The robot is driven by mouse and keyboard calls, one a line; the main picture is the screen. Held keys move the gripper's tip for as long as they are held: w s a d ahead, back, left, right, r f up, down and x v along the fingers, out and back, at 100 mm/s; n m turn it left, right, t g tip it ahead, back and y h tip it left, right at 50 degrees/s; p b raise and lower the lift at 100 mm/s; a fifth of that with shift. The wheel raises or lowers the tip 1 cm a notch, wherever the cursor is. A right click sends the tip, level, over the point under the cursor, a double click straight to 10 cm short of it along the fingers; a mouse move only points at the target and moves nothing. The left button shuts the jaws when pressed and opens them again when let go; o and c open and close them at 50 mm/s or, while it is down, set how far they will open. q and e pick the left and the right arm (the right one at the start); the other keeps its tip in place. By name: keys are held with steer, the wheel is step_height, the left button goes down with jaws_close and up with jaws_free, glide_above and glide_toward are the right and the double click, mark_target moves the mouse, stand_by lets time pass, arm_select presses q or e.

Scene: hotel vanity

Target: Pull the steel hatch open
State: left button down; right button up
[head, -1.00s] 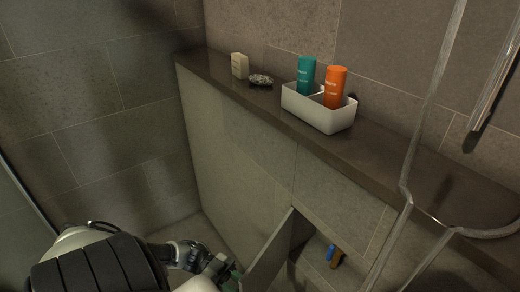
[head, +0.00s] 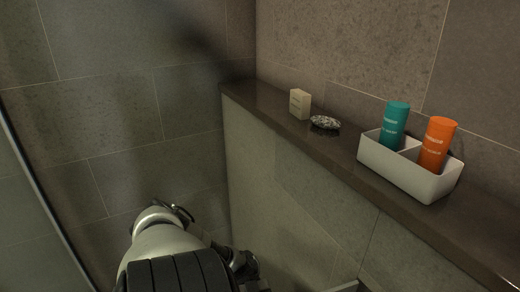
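Only a thin, pale edge of the hatch (head: 345,287) shows at the bottom of the head view, below the grey tiled wall panel. The rest of the hatch and its opening are cut off by the frame. My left arm comes in at the bottom, left of the hatch edge, with its dark wrist part low in the picture. The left gripper's fingers are below the frame, so their hold on the hatch cannot be seen. My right gripper is not in view.
A dark ledge (head: 290,133) runs above the panel. On it stand a cream box (head: 300,104), a speckled dish (head: 325,123), and a white caddy (head: 407,177) with a teal bottle (head: 394,126) and an orange bottle (head: 437,146). Tiled wall is at left.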

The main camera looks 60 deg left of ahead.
arm_select(q)
steer(key=shift+s+f, duration=0.1)
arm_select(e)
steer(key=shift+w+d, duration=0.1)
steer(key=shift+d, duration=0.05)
arm_select(q)
steer(key=c, duration=0.9)
jaws_free()
steer(key=a+b, duration=0.1)
steer(key=a, duration=0.2)
steer(key=w+a+b, duration=0.1)
steer(key=a, duration=0.3)
steer(key=a+b, duration=0.1)
steer(key=a, duration=0.2)
steer(key=shift+w+a, duration=0.35)
steer(key=shift+a, duration=0.05)
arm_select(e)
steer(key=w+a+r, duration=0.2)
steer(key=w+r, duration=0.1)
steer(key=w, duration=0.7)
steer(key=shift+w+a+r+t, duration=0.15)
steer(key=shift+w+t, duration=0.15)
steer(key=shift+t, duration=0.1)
